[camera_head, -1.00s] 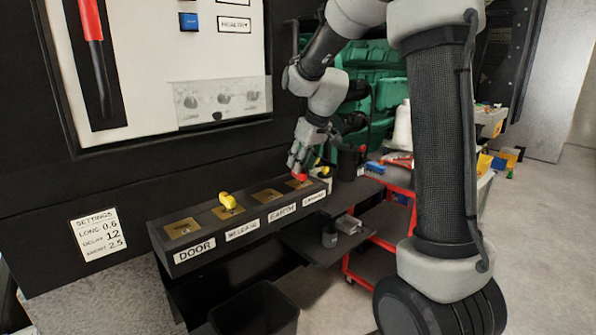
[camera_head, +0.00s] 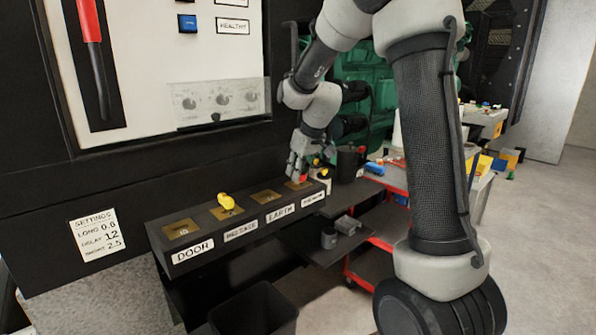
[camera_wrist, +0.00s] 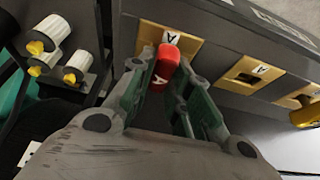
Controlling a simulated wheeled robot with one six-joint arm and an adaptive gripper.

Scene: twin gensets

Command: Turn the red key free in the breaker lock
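The red key (camera_wrist: 166,66) stands in the lock at the right end of the dark lock box (camera_head: 214,236). It also shows as a small red spot under my gripper in the head view (camera_head: 303,179). The brass plate (camera_wrist: 186,43) around it carries a tag lettered A. My gripper (camera_wrist: 166,70) has its fingertips on either side of the red key, apparently touching it, with no clear gap. The lock's front label (camera_head: 313,197) is too small to read. The key's lower end is hidden in the lock.
A yellow key (camera_head: 226,201) stands in the second lock from the left. A black bin (camera_head: 255,310) is below, and a red cart (camera_head: 385,240) is to the right.

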